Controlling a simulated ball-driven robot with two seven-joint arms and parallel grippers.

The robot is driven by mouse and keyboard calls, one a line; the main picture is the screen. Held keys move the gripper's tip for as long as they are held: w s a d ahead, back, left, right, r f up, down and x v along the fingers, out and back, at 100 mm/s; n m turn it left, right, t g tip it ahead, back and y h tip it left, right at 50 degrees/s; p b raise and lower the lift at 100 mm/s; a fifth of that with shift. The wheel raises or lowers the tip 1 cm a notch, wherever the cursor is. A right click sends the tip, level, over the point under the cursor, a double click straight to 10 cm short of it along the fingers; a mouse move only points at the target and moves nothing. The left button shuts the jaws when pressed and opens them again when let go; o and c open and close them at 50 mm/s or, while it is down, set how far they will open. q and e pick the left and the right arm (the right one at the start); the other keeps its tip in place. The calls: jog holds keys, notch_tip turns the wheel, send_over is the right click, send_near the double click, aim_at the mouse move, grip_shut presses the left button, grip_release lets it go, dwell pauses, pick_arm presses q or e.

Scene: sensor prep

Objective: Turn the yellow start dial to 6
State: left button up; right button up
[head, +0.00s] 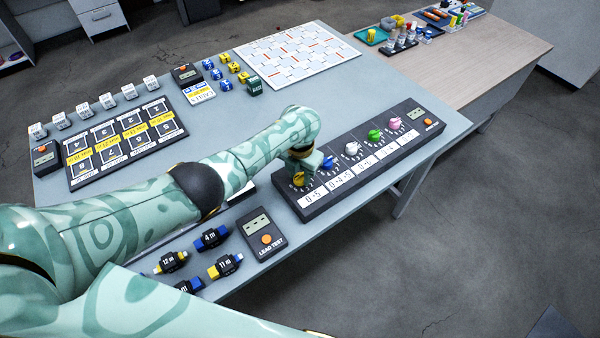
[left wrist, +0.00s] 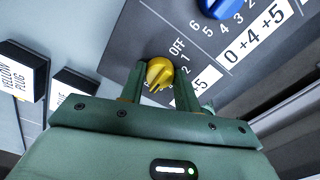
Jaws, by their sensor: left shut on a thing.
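The yellow start dial (head: 298,178) is at the left end of the black dial panel (head: 372,172). It also shows in the left wrist view (left wrist: 160,74), with "OFF" and small numbers printed around it; its exact setting is hard to read. My left gripper (head: 304,162) is over the yellow dial. In the left wrist view its two fingers (left wrist: 158,80) stand on either side of the dial and are shut on it. The label under the dial reads "0→5" in the head view, partly hidden by the gripper in the wrist view. My right gripper is not in view.
Blue (head: 328,162), white (head: 351,148), green (head: 375,135) and pink (head: 394,123) dials stand in a row on the panel. A lead test box (head: 262,234) and several plugs (head: 212,238) lie at the table's front left. A numbered board (head: 125,140) lies farther back.

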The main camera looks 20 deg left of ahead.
aim_at(300, 175)
pick_arm(q)
jog(key=o, duration=1)
notch_tip(300, 175, up, 16)
jog(key=p, duration=0.7)
jog(key=shift+r+p, duration=0.2)
jog(key=shift+p, duration=0.2)
jog(key=shift+s+f, duration=0.1)
